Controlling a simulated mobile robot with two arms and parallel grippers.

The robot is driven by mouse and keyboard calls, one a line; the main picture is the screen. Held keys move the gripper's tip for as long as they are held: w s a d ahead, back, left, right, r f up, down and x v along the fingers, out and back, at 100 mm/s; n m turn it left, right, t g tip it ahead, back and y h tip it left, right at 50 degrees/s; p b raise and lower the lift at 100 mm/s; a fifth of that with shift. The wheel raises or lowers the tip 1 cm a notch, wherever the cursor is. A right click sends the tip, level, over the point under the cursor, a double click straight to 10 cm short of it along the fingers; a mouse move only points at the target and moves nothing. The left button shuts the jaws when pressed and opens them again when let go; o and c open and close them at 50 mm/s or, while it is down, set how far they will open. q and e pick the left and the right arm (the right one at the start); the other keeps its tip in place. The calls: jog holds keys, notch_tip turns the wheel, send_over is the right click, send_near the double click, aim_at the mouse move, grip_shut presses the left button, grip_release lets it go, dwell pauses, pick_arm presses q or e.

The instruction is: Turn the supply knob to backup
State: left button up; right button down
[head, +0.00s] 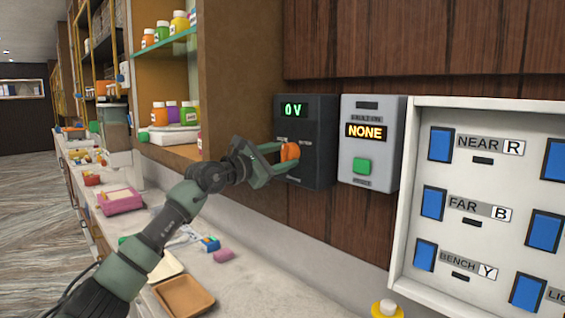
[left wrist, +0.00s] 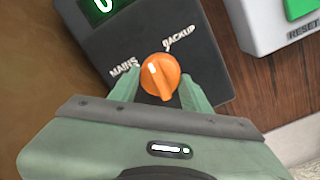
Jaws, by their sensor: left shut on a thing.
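The orange supply knob (head: 290,151) is on the dark supply box (head: 318,150) on the wood wall. The box's green display (head: 293,110) reads 0 V. In the left wrist view the knob (left wrist: 161,77) sits between the MAINS label (left wrist: 124,68) and the BACKUP label (left wrist: 180,38). Its white mark points up and left, to between the two labels. My left gripper (head: 283,157) is shut on the knob, with one green finger at each side. My right gripper is not in view.
A grey box (head: 370,125) with a NONE display and green button is just right. A white switch panel (head: 480,190) with blue switches stands further right. Below are the counter (head: 260,270), a brown tray (head: 184,296) and a yellow button (head: 386,308). Shelves with jars stand left.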

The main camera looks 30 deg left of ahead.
pick_arm(q)
jog(key=m+b, duration=0.1)
jog(key=m, duration=0.3)
jog(key=shift+a+m, duration=0.1)
jog(key=shift+m, duration=0.2)
jog(key=m+b, duration=0.1)
jog(key=m, duration=0.2)
jog(key=shift+h, duration=0.4)
jog(key=shift+r+m, duration=0.1)
jog(key=shift+m, duration=0.4)
jog(key=o, duration=1.4)
jog(key=shift+c, duration=0.2)
